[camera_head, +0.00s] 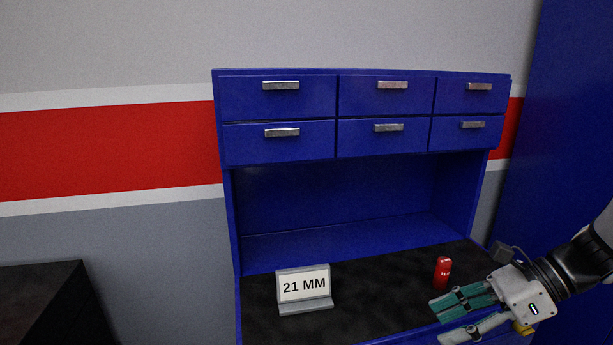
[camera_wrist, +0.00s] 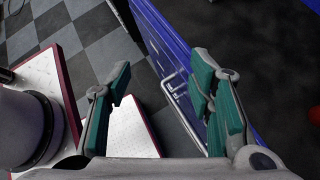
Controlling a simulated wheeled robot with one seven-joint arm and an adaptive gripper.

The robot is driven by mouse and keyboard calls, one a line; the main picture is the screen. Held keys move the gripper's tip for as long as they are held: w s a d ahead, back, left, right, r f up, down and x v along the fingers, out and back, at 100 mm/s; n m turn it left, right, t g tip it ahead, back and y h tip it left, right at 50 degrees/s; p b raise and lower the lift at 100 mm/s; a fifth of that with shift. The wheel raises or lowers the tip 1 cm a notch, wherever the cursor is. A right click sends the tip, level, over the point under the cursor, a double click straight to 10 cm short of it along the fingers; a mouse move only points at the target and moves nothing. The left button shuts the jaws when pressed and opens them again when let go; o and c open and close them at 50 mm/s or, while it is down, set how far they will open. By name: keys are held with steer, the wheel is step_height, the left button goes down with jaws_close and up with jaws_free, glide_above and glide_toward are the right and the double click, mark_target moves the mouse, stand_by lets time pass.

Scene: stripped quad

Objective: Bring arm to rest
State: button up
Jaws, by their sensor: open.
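My gripper (camera_head: 452,318) is at the lower right in the head view, at the front edge of the blue workbench, with my arm coming in from the right. Its teal-padded fingers are spread apart, and nothing is between them. In the wrist view my gripper (camera_wrist: 165,95) is also open and empty, with the floor, a bench side and a drawer handle beyond it. A red cylindrical object (camera_head: 442,273) stands upright on the bench top just behind the fingers, apart from them. Part of a red thing shows at the right edge of the wrist view.
The blue workbench (camera_head: 228,205) has a dark top, with several drawers above. A sign reading "21 MM" (camera_head: 303,285) stands on the top at left. A metal handle (camera_wrist: 178,92) is on the bench front. A dark box-like surface (camera_head: 45,300) is at far left. The bench middle is clear.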

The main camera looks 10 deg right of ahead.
steer(key=s+a+r+n+h, duration=0.4)
steer(key=s+a+n, duration=0.1)
steer(key=n, duration=0.7)
steer(key=s+a+r+n+t+h, duration=0.1)
steer(key=s+a+r+n+h, duration=0.4)
steer(key=n, duration=0.7)
steer(key=shift+h, duration=0.3)
steer(key=shift+a, duration=0.1)
